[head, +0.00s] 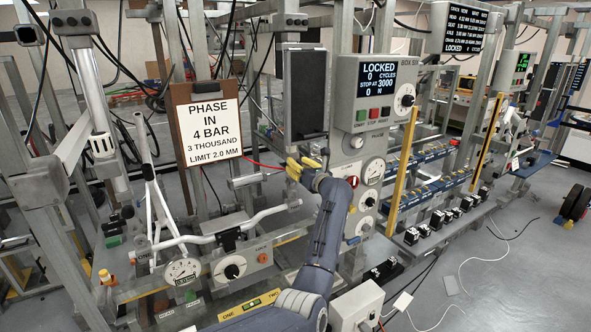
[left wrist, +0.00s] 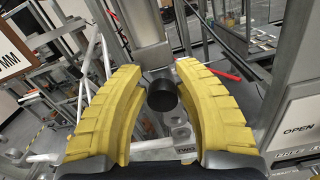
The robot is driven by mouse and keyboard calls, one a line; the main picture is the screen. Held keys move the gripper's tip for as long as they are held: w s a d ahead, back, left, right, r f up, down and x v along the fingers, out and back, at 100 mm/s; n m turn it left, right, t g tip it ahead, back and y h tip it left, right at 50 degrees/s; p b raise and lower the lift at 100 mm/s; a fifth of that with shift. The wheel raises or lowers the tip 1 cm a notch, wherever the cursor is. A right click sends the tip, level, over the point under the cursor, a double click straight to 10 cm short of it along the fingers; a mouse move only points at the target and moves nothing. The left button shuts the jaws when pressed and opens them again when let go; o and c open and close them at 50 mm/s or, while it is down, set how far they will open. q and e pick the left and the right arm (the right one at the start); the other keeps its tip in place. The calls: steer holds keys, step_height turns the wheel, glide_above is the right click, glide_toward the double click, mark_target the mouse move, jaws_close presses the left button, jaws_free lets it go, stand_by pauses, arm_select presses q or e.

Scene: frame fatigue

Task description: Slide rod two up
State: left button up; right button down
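My left gripper (head: 305,167) is in the middle of the head view, left of the grey control column (head: 352,150). In the left wrist view its yellow fingers (left wrist: 160,92) are open. Between them shows a dark round knob (left wrist: 162,96) at the end of a light grey cylinder (left wrist: 145,25). I see gaps on both sides of the knob; I cannot tell its depth from the fingertips. A small plate marked TWO (left wrist: 185,150) lies below it. I cannot make out rod two for certain in the head view. My right gripper is not in view.
A clipboard sign (head: 212,128) reads PHASE IN 4 BAR, 3 THOUSAND, LIMIT 2.0 MM. A display (head: 381,80) reads LOCKED, 0 cycles, stop at 3000. A white bike frame (head: 160,215) is mounted at left.

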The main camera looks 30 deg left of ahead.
arm_select(q)
steer(key=o, duration=0.4)
steer(key=shift+f, duration=0.2)
steer(key=shift+s+d+f, duration=0.1)
steer(key=shift+f, duration=0.1)
steer(key=v, duration=1.1)
steer(key=shift+s+d+r, duration=0.2)
steer(key=shift+d, duration=0.1)
